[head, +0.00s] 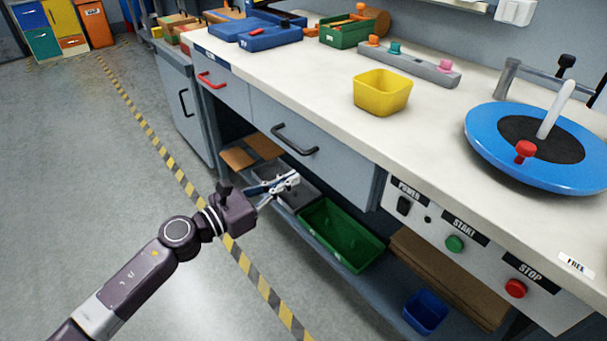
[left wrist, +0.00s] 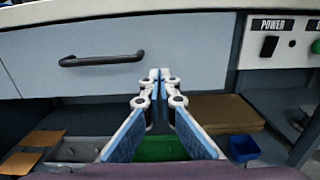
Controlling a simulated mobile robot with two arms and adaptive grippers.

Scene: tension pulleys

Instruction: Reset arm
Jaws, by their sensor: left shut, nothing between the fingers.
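My left arm comes in from the lower left in the head view. Its gripper (head: 288,184) is out in front of the bench, below the drawer with the dark handle (head: 295,139). The left wrist view shows the same gripper (left wrist: 159,76) with its blue-lined fingers drawn together at the tips and nothing between them. That drawer front (left wrist: 185,45) is behind the fingertips in the wrist view and looks closed. My right gripper is in neither view.
The white bench top (head: 310,75) holds a yellow bin (head: 382,92) and a blue round turntable (head: 480,140). Below are a green tray (head: 340,236), a blue bin (head: 425,312) and a panel with a green button (head: 454,243) and a red button (head: 515,288). Open floor (head: 80,160) lies left.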

